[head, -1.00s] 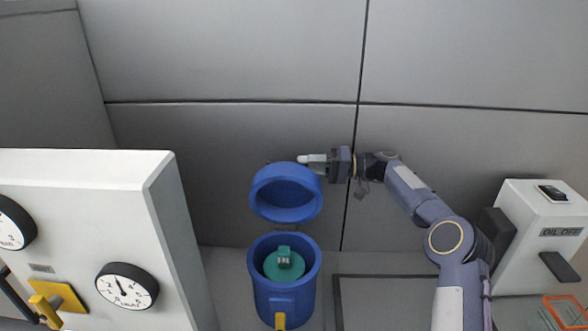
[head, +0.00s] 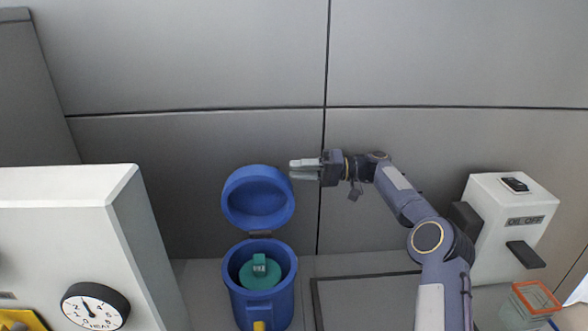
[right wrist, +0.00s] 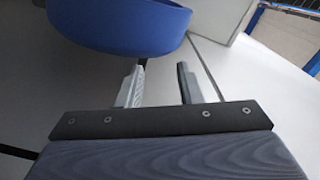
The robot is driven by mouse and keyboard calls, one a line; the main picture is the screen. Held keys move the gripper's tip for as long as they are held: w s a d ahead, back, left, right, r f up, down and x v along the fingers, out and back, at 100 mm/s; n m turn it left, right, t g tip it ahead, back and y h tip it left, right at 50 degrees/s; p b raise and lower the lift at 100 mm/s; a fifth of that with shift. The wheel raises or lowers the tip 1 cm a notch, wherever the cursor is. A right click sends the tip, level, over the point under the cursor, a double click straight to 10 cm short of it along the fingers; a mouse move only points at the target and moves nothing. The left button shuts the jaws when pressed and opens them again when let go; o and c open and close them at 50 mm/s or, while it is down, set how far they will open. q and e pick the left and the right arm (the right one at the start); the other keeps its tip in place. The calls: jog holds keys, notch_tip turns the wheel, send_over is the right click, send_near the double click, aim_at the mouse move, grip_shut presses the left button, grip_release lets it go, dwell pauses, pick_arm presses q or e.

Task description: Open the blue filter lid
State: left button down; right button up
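The blue filter lid (head: 258,197) stands raised on its hinge behind the blue filter housing (head: 236,296) in the head view. The housing's mouth is uncovered and a green part (head: 260,272) with a small handle shows inside. A yellow latch (head: 259,326) is on its front. My right gripper (head: 292,169) is just right of the lid's upper edge, with its fingers pointing left. In the right wrist view its fingers (right wrist: 160,85) are apart with nothing between them, and the lid (right wrist: 120,25) is beyond them. My left gripper is not in view.
A white panel with a HEAT dial (head: 95,307) stands at left. A white OIL OFF box (head: 510,222) stands at right, with an orange-rimmed clear container (head: 531,302) near it. A grey wall is close behind the lid.

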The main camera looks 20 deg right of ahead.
jog(key=s+d+p, duration=0.1)
jog(key=d+p, duration=0.1)
jog(key=d, duration=0.4)
jog(key=shift+s+d+p, duration=0.2)
jog(key=shift+d+p, duration=0.05)
jog(key=shift+p, duration=0.1)
dwell(0.5)
